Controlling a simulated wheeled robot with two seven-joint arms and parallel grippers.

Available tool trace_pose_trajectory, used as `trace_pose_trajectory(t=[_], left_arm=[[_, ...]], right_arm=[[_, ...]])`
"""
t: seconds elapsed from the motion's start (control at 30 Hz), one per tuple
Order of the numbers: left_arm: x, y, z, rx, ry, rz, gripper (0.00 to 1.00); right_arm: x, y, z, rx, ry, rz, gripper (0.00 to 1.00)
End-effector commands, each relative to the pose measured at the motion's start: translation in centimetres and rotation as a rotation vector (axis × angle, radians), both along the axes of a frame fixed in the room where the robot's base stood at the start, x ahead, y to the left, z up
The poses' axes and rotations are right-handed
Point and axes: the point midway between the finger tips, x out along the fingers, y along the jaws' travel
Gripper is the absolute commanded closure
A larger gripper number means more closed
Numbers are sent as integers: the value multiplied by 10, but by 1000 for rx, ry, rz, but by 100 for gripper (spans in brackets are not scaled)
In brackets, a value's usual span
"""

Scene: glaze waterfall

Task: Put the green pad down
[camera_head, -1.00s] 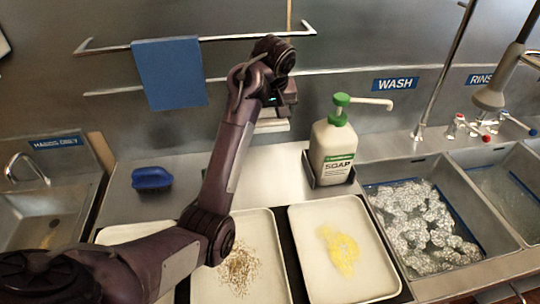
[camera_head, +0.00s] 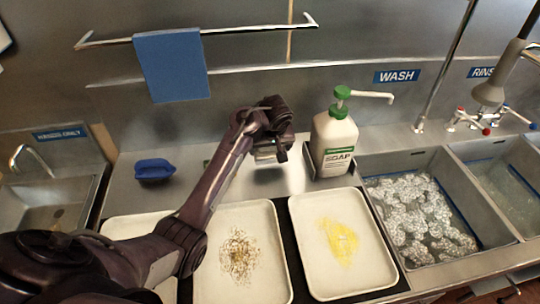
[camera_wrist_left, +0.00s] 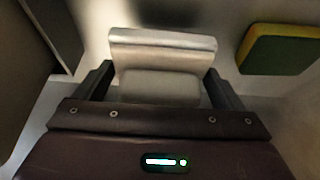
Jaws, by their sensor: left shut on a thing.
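My left gripper (camera_head: 270,157) is over the steel counter, left of the soap bottle, pointing down. In the left wrist view its fingers (camera_wrist_left: 160,85) are shut on a pale grey block-like thing (camera_wrist_left: 162,48) with a lighter upper edge. I cannot tell what it is or whether it touches the counter. A green pad with a yellow side (camera_wrist_left: 282,48) lies on the counter to the right in that view, apart from the fingers. In the head view only a small green bit of it (camera_head: 207,163) shows beside my arm. My right gripper is not in view.
The soap bottle (camera_head: 333,142) stands in a dark holder close to my left gripper. A blue object (camera_head: 154,169) lies further left. Trays with crumbs (camera_head: 265,268) and a yellow smear (camera_head: 309,268) lie in front. A foamy sink (camera_head: 420,158) is at the right.

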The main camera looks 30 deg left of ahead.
Motion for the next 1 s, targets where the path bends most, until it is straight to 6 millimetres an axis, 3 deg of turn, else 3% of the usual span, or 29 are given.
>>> trace_pose_trajectory(t=[0.23, 0.67, 0.7, 0.73, 1.0], left_arm=[[-1, 1, -36, 3, 5, 0, 28], [-1, 0, -44, 1, 3, -1, 28], [-1, 0, -43, 1, 3, 0, 5], [-1, 0, -43, 1, 3, 0, 1], [-1, 0, -40, 0, 2, -1, 0]], right_arm=[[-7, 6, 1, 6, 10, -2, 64], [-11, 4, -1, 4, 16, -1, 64], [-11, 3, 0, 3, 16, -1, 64], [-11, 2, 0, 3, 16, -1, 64], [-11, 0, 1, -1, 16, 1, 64]])
